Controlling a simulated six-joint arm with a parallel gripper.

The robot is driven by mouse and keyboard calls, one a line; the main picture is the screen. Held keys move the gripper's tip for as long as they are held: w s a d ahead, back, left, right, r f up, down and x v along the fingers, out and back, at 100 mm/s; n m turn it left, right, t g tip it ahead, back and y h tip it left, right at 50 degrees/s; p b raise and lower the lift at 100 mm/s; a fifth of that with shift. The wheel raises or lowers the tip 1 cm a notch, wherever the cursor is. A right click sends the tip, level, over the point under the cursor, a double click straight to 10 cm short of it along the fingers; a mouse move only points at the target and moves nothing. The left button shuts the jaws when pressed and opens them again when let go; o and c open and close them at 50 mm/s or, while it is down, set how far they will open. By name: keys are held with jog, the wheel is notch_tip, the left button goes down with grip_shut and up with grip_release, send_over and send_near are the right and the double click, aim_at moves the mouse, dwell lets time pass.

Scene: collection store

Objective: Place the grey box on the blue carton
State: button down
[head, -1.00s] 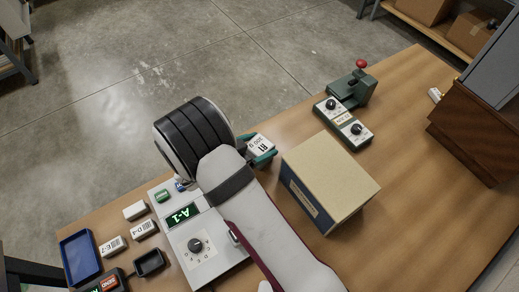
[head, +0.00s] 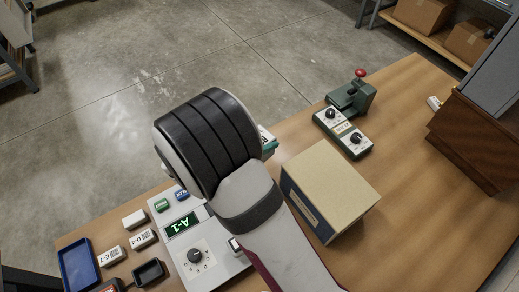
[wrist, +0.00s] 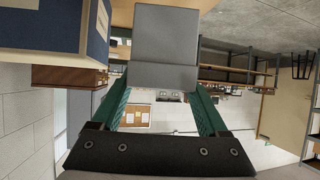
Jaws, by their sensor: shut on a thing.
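The grey box (wrist: 166,50) is held between the green fingers of my gripper (wrist: 163,100) in the wrist view, with plain grey faces showing. The blue carton (head: 313,212) stands on the table in the head view, right of my arm, with a bare tan top and a dark blue side with a label. Its blue side (wrist: 98,35) also shows at the upper left of the wrist view, apart from the held box. In the head view my wrist hides most of the gripper and box; only a teal and white bit shows beside the carton.
A green device with a red knob (head: 360,73) and a dial box (head: 343,132) stand behind the carton. A console with a lit A-1 display (head: 183,224), small labelled blocks and a blue tray (head: 79,258) lie left. A brown wooden stand (head: 472,140) is at right. Table right of the carton is clear.

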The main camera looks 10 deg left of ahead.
notch_tip(320, 180, up, 22)
jog(key=s+d+m+g+h, duration=0.15)
jog(key=s+d, duration=0.25)
jog(key=d, duration=0.5)
jog(key=s+d+m+g+h, duration=0.1)
jog(key=s+d+m+g, duration=0.2)
jog(key=d, duration=0.7)
jog(key=s+d+m+g+h, duration=0.1)
jog(key=s+d+m+h, duration=0.1)
jog(key=s+d, duration=0.55)
send_over(331, 181)
notch_tip(331, 181, down, 16)
jog(key=shift+f, duration=0.3)
jog(key=shift+f, duration=0.1)
grip_release()
